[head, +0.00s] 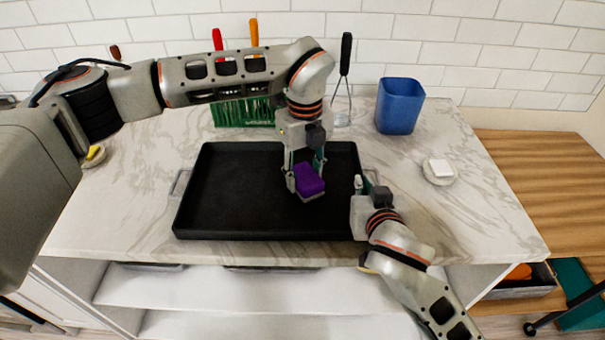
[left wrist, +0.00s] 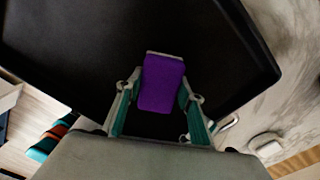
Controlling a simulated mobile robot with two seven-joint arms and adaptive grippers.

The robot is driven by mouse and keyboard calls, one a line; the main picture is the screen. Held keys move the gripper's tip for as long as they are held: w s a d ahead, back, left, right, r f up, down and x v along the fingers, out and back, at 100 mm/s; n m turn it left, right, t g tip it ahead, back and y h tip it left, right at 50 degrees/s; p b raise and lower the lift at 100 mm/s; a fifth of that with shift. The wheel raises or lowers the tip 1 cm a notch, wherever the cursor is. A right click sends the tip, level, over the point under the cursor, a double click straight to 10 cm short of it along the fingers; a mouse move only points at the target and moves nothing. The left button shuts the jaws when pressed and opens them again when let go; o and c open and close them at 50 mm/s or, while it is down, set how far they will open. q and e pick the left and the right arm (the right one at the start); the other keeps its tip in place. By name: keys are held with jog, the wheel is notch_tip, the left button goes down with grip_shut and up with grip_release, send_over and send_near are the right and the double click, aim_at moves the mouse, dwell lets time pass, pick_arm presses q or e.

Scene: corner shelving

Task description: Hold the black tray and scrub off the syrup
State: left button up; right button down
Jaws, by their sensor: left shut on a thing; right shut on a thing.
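The black tray (head: 230,195) lies flat on the marble counter, with a metal handle at each short side. My left gripper (head: 306,176) is shut on a purple sponge (head: 310,183) over the right half of the tray. The sponge (left wrist: 161,82) also shows between the left fingers in the left wrist view, with the tray (left wrist: 90,45) beneath. I cannot tell whether the sponge touches the tray floor. My right gripper (head: 365,182) is shut at the tray's right handle, which it partly hides. I can make out no syrup on the visible tray floor.
A green rack (head: 232,113) with red- and orange-handled tools stands behind the tray. A black-handled whisk-like tool (head: 345,70) and a blue bin (head: 400,105) stand at the back. A white block on a round dish (head: 438,178) sits right. Open counter (head: 450,215) lies at the right.

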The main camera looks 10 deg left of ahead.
pick_arm(q)
jog(key=a, duration=0.3)
jog(key=shift+s+a, duration=0.1)
jog(key=shift+s, duration=0.15)
jog(key=shift+r, duration=4)
pick_arm(e)
jog(key=c, duration=2.2)
grip_release()
jog(key=shift+o, duration=0.2)
